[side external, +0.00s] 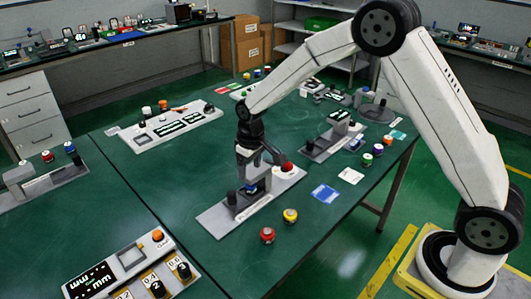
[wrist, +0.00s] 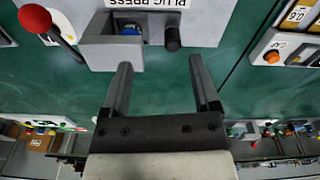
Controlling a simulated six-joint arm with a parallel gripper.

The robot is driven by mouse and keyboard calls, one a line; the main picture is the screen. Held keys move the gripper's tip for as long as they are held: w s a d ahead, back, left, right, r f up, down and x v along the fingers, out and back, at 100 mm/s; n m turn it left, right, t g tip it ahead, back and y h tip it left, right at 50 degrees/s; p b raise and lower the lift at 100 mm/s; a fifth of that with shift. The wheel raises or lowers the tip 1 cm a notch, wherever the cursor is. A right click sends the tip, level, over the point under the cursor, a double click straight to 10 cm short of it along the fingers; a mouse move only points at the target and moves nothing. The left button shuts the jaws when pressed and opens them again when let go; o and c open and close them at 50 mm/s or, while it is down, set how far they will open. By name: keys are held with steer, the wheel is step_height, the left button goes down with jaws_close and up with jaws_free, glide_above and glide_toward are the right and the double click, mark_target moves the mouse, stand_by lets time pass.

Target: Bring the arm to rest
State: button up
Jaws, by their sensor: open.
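My gripper (side external: 258,160) hangs over the plug press (side external: 222,222) in the side external view. In the wrist view my gripper (wrist: 158,62) has its two fingers spread apart with nothing between them, only green table behind. The wrist view shows the press's grey plate (wrist: 208,22) with its "PLUG PRESS" label, a blue part (wrist: 131,29) in a grey housing, a dark cylinder (wrist: 172,38) and a lever with a red ball (wrist: 35,18). Whether the fingers touch the press cannot be told from the side.
A red cap (side external: 267,235) and a yellow cap (side external: 290,216) stand in front of the press. A blue card (side external: 325,194) lies to the right. A panel with black knobs (side external: 133,262) is at front left. Other devices stand behind; the table between is mostly clear.

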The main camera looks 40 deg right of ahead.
steer(key=s+d+r+m+t, duration=0.1)
steer(key=s+r, duration=0.1)
steer(key=s, duration=0.9)
steer(key=s+d+r, duration=0.2)
steer(key=s, duration=0.8)
steer(key=shift+s+r+m+t, duration=0.15)
steer(key=shift+s+m+t, duration=0.25)
